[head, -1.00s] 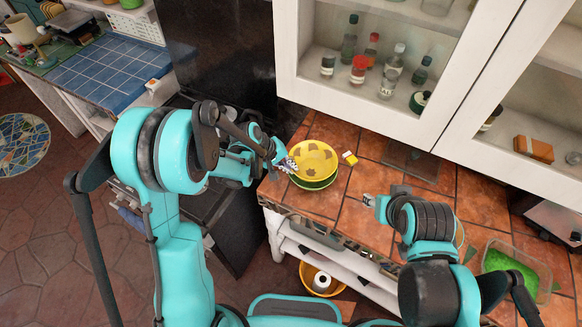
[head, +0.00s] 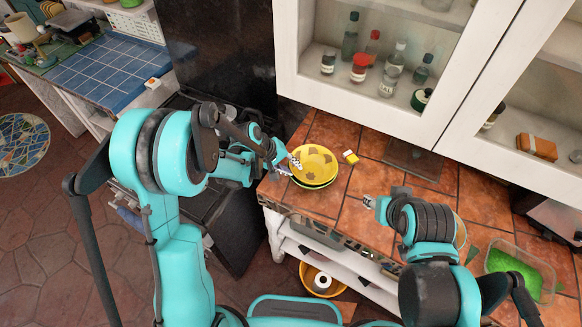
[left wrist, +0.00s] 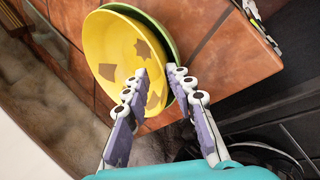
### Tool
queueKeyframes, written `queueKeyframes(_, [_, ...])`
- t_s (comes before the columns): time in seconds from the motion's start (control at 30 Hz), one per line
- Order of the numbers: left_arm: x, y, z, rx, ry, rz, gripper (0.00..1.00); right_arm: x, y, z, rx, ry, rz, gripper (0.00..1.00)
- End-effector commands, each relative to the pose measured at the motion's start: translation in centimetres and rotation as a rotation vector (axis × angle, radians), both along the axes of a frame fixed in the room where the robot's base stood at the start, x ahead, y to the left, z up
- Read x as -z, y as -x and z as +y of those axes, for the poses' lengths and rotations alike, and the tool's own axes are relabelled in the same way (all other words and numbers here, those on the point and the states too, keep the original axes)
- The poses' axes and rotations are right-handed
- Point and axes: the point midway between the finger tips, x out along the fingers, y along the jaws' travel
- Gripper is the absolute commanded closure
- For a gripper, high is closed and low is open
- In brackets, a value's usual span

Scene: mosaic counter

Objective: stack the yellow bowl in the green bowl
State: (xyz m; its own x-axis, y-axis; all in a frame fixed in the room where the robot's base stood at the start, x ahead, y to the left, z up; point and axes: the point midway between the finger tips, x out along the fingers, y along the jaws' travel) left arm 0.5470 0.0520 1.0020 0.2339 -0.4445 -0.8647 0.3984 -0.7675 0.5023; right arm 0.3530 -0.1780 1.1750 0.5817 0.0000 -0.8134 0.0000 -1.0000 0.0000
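The yellow bowl (head: 316,160), with brown patches inside, sits nested in the green bowl (head: 318,186) on the tiled counter. Only a thin strip of the green bowl shows below it. In the left wrist view the yellow bowl (left wrist: 105,50) fills most of the green bowl (left wrist: 172,48), whose rim shows along the right. My left gripper (head: 290,167) is at the left side of the bowls. Its fingers (left wrist: 157,75) are apart, one inside the yellow bowl and one outside its rim, with a gap between. My right gripper (head: 368,202) is empty over the counter; its opening is too small to judge.
A small yellow-and-white block (head: 350,157) lies just right of the bowls. A glass-fronted cabinet (head: 364,100) stands behind. A clear container with green contents (head: 520,270) is at the right. Bare tiles (head: 345,215) lie in front of the bowls.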

Motion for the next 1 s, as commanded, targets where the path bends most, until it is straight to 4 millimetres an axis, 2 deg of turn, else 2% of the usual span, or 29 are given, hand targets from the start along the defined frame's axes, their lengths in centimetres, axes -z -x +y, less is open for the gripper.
queueKeyframes(0.23, [-0.1, 0.0, 0.0, 0.000, 0.000, 0.000, 0.74, -0.1, 0.0, 0.0, 0.000, 0.000, 0.000, 0.60])
queueKeyframes(0.37, [-1.0, 0.0, 0.0, 0.000, 0.000, 0.000, 0.74, -1.2, 0.0, 0.0, 0.000, 0.000, 0.000, 0.60])
queueKeyframes(0.43, [-1.9, 0.0, 0.0, 0.000, 0.000, 0.000, 0.74, -2.1, 0.0, 0.0, 0.000, 0.000, 0.000, 0.60])
queueKeyframes(0.8, [-9.0, 2.1, 4.0, -0.003, 0.000, 0.001, 0.74, -2.8, 0.0, 0.0, 0.000, 0.000, 0.000, 0.60])
queueKeyframes(1.0, [-11.2, 2.7, 5.1, -0.002, 0.000, 0.001, 0.74, -3.1, 0.0, 0.0, 0.000, 0.000, 0.000, 0.60])
